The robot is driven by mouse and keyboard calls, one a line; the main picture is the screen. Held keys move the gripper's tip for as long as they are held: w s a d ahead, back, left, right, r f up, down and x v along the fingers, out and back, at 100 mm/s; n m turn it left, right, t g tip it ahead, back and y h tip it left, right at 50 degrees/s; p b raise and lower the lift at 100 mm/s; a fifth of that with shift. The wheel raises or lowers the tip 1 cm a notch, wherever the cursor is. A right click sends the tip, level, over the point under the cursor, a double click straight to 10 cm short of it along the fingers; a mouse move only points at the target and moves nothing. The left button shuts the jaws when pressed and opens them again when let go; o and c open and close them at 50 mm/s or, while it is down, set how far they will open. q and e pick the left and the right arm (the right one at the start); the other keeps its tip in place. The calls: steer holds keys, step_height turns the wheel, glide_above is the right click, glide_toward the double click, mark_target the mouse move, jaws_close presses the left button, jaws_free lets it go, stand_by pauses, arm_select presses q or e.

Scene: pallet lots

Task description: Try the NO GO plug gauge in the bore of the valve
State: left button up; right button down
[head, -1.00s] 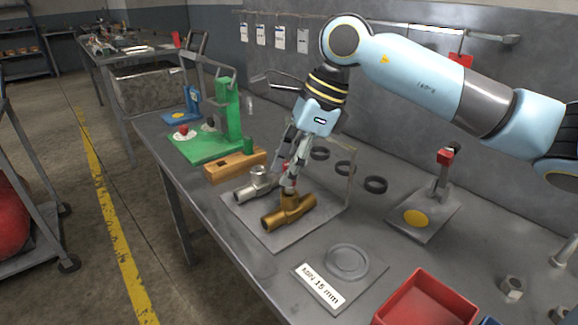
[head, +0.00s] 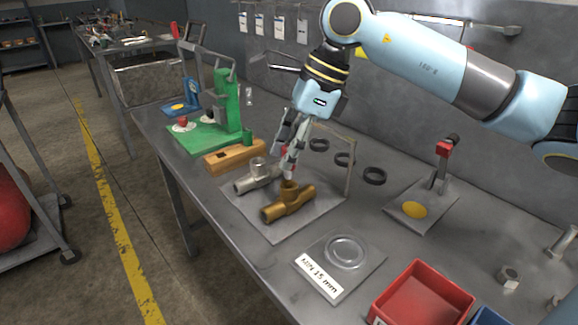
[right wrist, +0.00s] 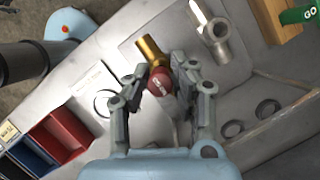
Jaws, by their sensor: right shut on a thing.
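The brass valve (head: 285,204), a tee-shaped body, lies on a grey plate (head: 325,209) with its short branch facing up. Its round rim shows in the head view. My right gripper (head: 286,166) is shut on the red NO GO plug gauge (right wrist: 160,82) just above this branch. The fingers cover most of the gauge in the head view. In the right wrist view its red end with white lettering sits between the fingers, and the brass valve (right wrist: 150,50) shows beyond it. The gauge's lower tip against the bore is too small to judge. My left gripper is out of view.
A silver valve (head: 256,177) lies beside the brass one. A wooden block (head: 236,158) with the green GO gauge (head: 248,137) stands behind.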

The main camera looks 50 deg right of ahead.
mark_target(283, 148)
steer(key=shift+r+p, duration=0.75)
steer(key=shift+r, duration=0.9)
steer(key=shift+s+f, duration=0.1)
